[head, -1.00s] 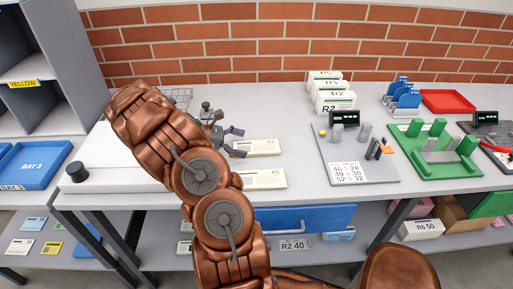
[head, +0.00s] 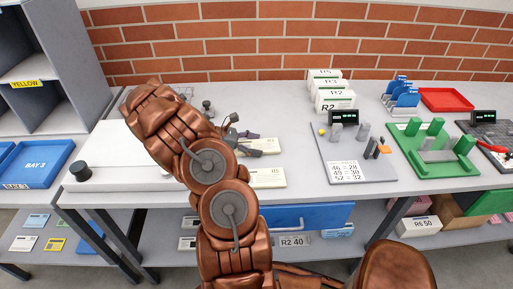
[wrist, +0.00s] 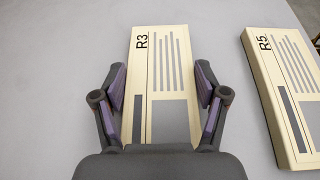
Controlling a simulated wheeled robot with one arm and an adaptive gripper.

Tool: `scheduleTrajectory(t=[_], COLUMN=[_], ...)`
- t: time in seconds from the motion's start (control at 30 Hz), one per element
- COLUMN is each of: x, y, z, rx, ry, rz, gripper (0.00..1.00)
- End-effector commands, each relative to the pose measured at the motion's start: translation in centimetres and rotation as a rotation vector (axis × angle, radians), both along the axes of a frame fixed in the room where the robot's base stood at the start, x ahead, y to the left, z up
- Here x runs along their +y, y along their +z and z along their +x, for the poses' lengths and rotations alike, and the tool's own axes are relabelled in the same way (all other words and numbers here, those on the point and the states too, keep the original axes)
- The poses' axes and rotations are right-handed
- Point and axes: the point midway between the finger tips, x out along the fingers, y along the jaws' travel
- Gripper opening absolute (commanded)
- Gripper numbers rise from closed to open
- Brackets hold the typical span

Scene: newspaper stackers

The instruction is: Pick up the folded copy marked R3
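The folded copy marked R3 (wrist: 170,60) is cream with a black title, grey stripes and a grey block. It lies flat on the grey table in the wrist view, with its near end hidden by my gripper. My gripper (wrist: 160,90) is open, with one finger beside each long edge of this copy. Narrow gaps show at both sides, though I cannot tell the fingers' height above the table. In the head view, my gripper (head: 256,143) mostly covers the R3 copy (head: 273,146).
A copy marked R5 (wrist: 285,85) lies just right of R3; it also shows in the head view (head: 268,178). A white board with a black knob (head: 120,155) lies left of my arm. Labelled stacks (head: 333,98) stand behind. A grey fixture (head: 335,150) stands to the right.

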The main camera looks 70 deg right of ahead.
Motion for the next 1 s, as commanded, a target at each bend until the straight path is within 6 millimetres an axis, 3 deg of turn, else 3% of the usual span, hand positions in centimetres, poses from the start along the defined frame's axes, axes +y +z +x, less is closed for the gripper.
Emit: scheduleTrajectory(t=[0.33,0.67,1.0], x=[0.0,0.0,0.0], y=[0.0,0.3,3.0], z=[0.0,0.0,0.1], rx=[0.0,-0.001,-0.004], ry=[0.0,0.001,0.002], rz=[0.0,-0.001,-0.003], gripper=[0.34,0.34,0.34])
